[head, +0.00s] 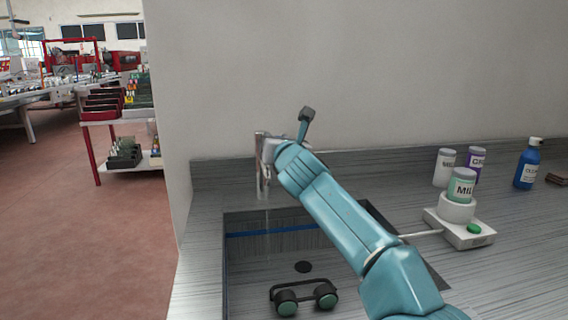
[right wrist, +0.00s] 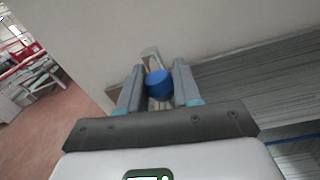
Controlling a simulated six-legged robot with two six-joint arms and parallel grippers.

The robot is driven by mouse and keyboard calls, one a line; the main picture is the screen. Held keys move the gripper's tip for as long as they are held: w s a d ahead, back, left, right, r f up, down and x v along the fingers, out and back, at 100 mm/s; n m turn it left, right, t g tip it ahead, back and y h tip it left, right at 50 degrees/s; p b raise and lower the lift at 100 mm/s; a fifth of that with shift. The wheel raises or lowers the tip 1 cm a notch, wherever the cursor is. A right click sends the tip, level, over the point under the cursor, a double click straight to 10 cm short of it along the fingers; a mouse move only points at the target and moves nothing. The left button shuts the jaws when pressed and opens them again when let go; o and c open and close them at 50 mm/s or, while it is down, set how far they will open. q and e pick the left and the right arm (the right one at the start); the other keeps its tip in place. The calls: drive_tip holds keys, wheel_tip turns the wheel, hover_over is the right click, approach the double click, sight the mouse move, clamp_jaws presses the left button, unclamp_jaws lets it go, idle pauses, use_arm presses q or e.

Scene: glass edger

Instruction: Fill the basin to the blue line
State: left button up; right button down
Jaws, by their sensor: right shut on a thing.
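The basin (head: 240,262) is sunk in the grey counter, with a blue line (head: 262,232) along its inner wall. A metal tap (head: 261,165) stands at its back left edge. A faint pale streak hangs below the spout; it looks like a thin stream of water. I make out no clear water surface in the basin. My right gripper, mostly hidden by my wrist in the head view, is at the tap. In the right wrist view its fingers (right wrist: 158,87) are shut on a blue knob (right wrist: 159,84) of the tap. My left gripper is out of view.
A dark round drain (head: 303,267) and a two-cup suction lifter (head: 305,298) are on the basin floor. Right of the basin are a white device (head: 465,235) holding a labelled jar (head: 461,187), more jars, and a blue bottle (head: 526,166). A wall rises behind.

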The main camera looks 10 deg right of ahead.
drive_tip(key=shift+s+a+m+h, duration=0.15)
drive_tip(key=shift+a+m+h, duration=0.35)
drive_tip(key=shift+a+h, duration=0.3)
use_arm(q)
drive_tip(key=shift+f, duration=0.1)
use_arm(e)
drive_tip(key=shift+a+r+m+h, duration=0.1)
drive_tip(key=shift+a+m+h, duration=0.2)
drive_tip(key=shift+h, duration=0.25)
drive_tip(key=shift+a+r+m+h, duration=0.1)
drive_tip(key=shift+a+m+h, duration=0.05)
drive_tip(key=shift+m+h, duration=0.35)
drive_tip(key=shift+h, duration=0.25)
drive_tip(key=c, duration=0.8)
unclamp_jaws()
drive_tip(key=shift+f, duration=0.15)
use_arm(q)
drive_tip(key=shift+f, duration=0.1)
use_arm(e)
drive_tip(key=shift+s, duration=0.1)
